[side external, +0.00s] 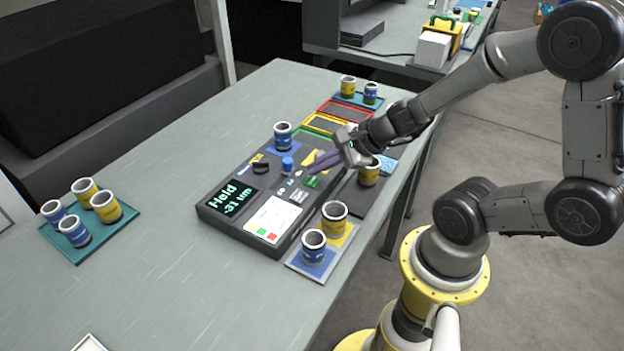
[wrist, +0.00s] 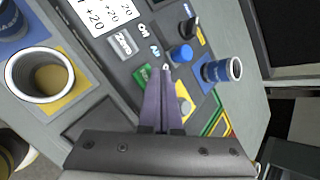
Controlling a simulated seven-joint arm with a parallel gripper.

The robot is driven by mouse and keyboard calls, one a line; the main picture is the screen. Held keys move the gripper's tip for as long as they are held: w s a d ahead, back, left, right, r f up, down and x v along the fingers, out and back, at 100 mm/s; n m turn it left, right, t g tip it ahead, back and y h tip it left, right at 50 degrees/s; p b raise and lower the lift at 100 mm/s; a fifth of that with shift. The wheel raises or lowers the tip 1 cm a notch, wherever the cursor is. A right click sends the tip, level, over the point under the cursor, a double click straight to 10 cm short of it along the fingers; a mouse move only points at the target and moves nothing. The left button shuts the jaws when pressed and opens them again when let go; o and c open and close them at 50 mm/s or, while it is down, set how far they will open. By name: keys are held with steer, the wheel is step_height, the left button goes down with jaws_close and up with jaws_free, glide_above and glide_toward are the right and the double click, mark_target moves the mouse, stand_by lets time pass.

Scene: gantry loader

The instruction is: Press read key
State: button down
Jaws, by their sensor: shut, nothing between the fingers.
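The dark gauge console (side external: 232,226) lies on the table, its green display (side external: 236,199) showing "Hold -31 um". Its keys include a green key (side external: 312,181) and a pale grey key (side external: 298,195); I cannot read for sure which is the read key. My gripper (side external: 310,169) is shut and empty, its purple fingers pointing down at the console just beside the green key. In the wrist view the fingertips (wrist: 165,70) are close to a small light spot on the panel, and the green key (wrist: 142,74) is left of them. I cannot tell whether they touch.
A blue knob (side external: 288,164) and a black switch (side external: 261,166) stand up from the console. A blue cup (side external: 283,136) stands behind, and yellow and blue cups (side external: 334,217) stand on a pad in front. A teal tray (side external: 75,249) holds several cups.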

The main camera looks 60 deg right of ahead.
mark_target(317, 181)
steer(key=shift+r, duration=2.5)
steer(key=shift+a, duration=0.15)
steer(key=s+a+r+n+y, duration=0.2)
steer(key=s+a+r+n, duration=0.4)
steer(key=a+r+n, duration=0.6)
steer(key=s+d+f+n+g+h, duration=0.3)
steer(key=s+d+n, duration=0.5)
steer(key=n, duration=0.4)
steer(key=shift+d+f+n+h, duration=0.15)
steer(key=shift+d+n+h, duration=0.15)
steer(key=shift+h, duration=0.2)
